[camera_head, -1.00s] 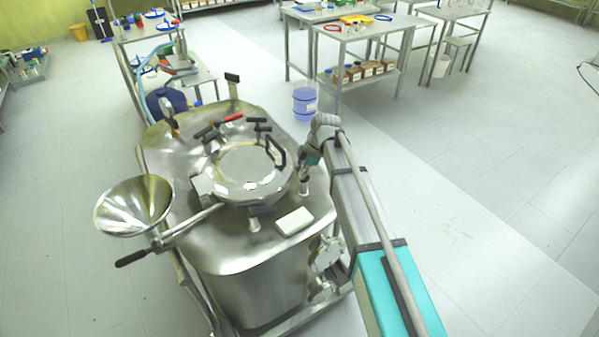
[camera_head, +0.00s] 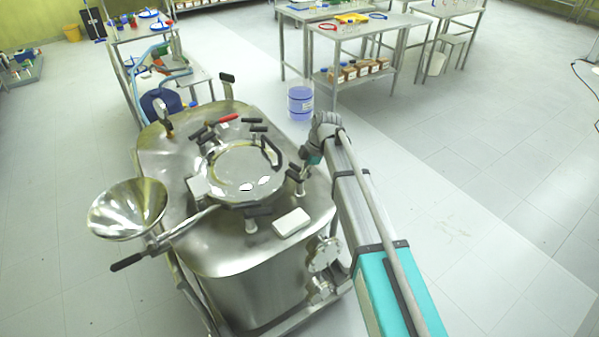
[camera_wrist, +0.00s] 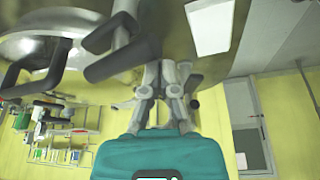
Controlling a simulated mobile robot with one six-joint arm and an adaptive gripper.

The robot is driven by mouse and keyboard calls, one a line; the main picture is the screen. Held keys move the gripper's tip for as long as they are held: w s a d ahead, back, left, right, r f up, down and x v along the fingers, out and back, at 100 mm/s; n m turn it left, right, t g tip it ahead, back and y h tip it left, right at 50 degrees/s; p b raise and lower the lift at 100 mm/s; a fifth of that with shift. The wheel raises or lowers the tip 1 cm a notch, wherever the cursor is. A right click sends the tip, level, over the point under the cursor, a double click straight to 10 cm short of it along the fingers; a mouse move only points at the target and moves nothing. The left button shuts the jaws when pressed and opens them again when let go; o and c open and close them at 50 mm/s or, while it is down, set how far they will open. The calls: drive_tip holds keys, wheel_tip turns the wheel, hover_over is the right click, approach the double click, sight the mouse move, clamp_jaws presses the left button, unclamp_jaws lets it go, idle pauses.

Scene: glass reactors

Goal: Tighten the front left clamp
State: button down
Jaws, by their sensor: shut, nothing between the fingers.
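The metal reactor (camera_head: 228,255) has a round lid (camera_head: 243,167) ringed by clamps with black handles. One clamp (camera_head: 257,211) sits at the lid's near edge and another (camera_head: 296,177) at its right edge. I cannot tell which is the front left clamp. My gripper (camera_head: 305,173) is at the lid's right side, close to the right-edge clamp and partly hidden by my arm. In the wrist view, my gripper (camera_wrist: 165,72) is shut and empty, with black clamp handles (camera_wrist: 120,58) beside its fingers. Contact with the handles cannot be told.
A white block (camera_head: 291,222) lies on the reactor top at the near right. A metal funnel (camera_head: 128,208) stands at the left. More black handles and a red one (camera_head: 229,118) rise behind the lid.

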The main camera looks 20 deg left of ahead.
drive_tip(key=shift+w+d, duration=0.4)
drive_tip(key=shift+w, duration=0.3)
idle(0.4)
drive_tip(key=shift+d, duration=0.1)
drive_tip(key=shift+s, duration=0.4)
wheel_tip(320, 180, up, 10)
drive_tip(key=p, duration=1)
idle(0.4)
